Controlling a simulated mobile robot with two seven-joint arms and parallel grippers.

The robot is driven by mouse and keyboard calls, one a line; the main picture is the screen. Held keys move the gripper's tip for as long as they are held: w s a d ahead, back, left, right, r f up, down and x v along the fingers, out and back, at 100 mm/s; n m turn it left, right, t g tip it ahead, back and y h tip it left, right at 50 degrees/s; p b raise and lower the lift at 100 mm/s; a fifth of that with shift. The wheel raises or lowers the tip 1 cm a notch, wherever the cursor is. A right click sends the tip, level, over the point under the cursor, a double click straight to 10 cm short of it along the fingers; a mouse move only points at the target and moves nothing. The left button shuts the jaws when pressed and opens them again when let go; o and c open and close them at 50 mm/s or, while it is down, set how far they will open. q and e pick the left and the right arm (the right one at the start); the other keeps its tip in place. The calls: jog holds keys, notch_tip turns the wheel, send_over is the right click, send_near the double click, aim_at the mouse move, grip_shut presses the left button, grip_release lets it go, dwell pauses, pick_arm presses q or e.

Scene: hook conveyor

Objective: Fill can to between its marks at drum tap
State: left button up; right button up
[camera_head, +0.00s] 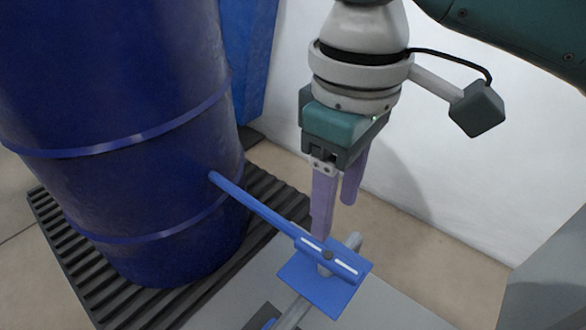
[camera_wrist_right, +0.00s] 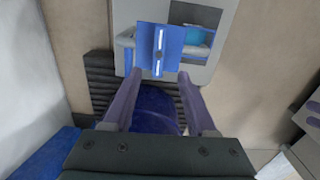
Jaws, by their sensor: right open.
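The big blue drum (camera_head: 110,130) stands at the left in the head view. A blue pipe (camera_head: 255,210) runs from it to the tap, whose flat blue plate (camera_head: 318,284) carries white stripes and a dark pivot. The plate also shows in the right wrist view (camera_wrist_right: 148,46), just beyond the fingertips. My right gripper (camera_head: 335,212) points down, open and empty, just above and behind the plate; its purple fingers also show in the wrist view (camera_wrist_right: 159,78). A bright blue object (camera_wrist_right: 197,37) lies partly hidden near a dark recess; I cannot tell whether it is the can. My left gripper is out of view.
The drum stands on a black ribbed mat (camera_head: 70,260). A grey stand (camera_head: 235,290) lies below the tap, with a grey bar (camera_head: 292,313) near the plate. A white wall (camera_head: 440,170) rises behind my right arm. Tan floor (camera_head: 410,235) lies between.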

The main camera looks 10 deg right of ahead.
aim_at(328, 255)
notch_tip(328, 255, down, 10)
jog(key=b, duration=0.2)
jog(key=shift+w+r+b, duration=0.1)
jog(key=shift+r+b, duration=0.15)
jog(key=shift+b, duration=0.1)
grip_shut()
dwell(0.4)
